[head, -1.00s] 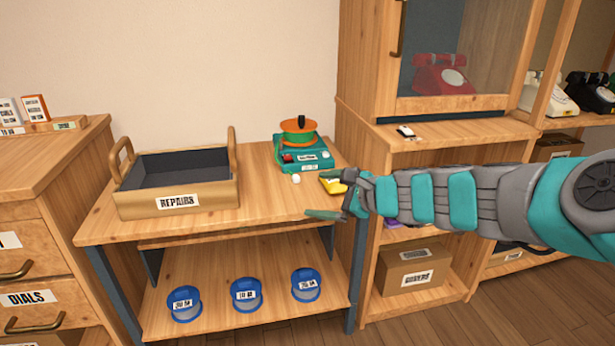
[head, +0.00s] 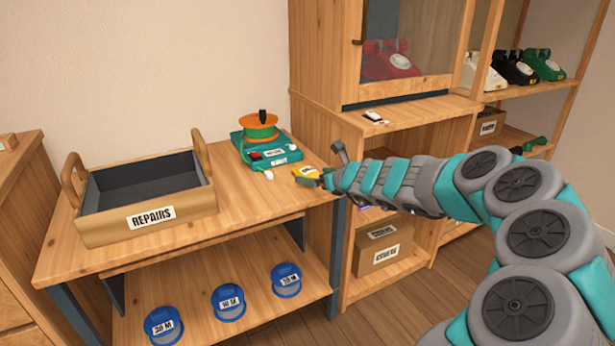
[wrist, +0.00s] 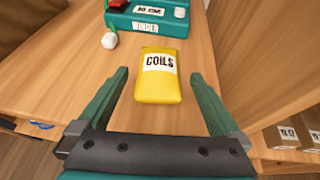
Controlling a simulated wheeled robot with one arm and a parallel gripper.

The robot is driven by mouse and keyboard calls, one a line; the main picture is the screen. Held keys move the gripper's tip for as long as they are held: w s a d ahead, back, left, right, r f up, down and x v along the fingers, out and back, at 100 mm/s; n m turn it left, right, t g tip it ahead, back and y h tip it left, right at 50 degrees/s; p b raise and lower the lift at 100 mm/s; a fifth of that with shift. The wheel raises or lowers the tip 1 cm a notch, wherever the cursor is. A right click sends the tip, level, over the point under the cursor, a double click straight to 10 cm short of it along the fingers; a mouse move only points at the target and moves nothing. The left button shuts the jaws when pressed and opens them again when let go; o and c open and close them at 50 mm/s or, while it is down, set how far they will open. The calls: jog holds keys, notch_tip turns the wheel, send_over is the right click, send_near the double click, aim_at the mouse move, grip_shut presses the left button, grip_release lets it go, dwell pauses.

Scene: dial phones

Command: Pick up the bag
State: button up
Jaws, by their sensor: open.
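The bag is a small yellow packet labelled COILS (wrist: 160,78). It lies on the wooden table, near its right edge. In the head view the bag (head: 307,173) is partly hidden by my gripper (head: 328,178). In the wrist view my gripper (wrist: 162,100) is open, with its two green fingers apart. The bag lies ahead of and between the finger lines, with its near end about level with the fingertips.
A teal winder (head: 268,150) with an orange spool stands behind the bag, with a white knob (wrist: 109,41) beside it. A REPAIRS tray (head: 150,217) is on the left. A wooden cabinet (head: 317,110) rises close on the right. Blue-lidded tubs (head: 229,302) stand on the lower shelf.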

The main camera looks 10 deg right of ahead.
jog(key=shift+x, duration=1.5)
jog(key=c, duration=1.4)
